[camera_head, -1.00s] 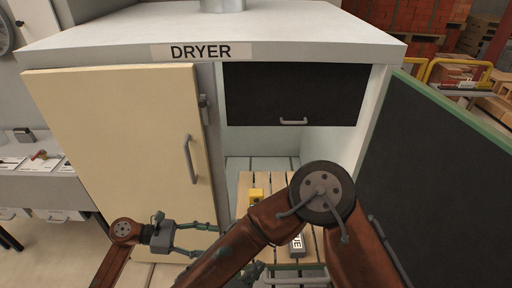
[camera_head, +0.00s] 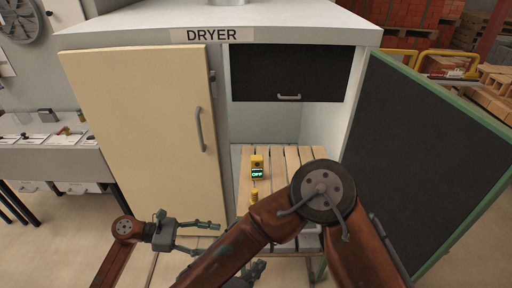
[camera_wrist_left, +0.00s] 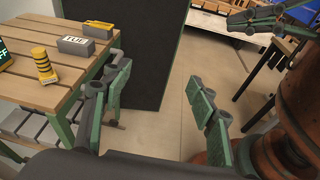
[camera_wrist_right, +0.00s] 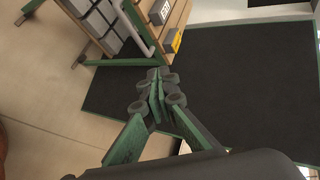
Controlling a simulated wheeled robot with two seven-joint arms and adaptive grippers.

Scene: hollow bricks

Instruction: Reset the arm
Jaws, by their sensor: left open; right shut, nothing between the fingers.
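My left gripper (camera_head: 208,238) is at the lower left of the head view, in front of the cream dryer door. It is open and empty, and its spread fingers show in the left wrist view (camera_wrist_left: 165,85). My right arm's bent elbow and forearm cross the front of the slatted table (camera_head: 288,158). My right gripper (camera_head: 250,272) is low in the head view, partly hidden by that forearm. In the right wrist view its fingers (camera_wrist_right: 160,82) are together with nothing between them, near the dark green-edged panel (camera_wrist_right: 225,70).
The dryer (camera_head: 300,25) stands behind. The open dark panel (camera_head: 430,150) bounds the right. Bare floor shows at lower left.

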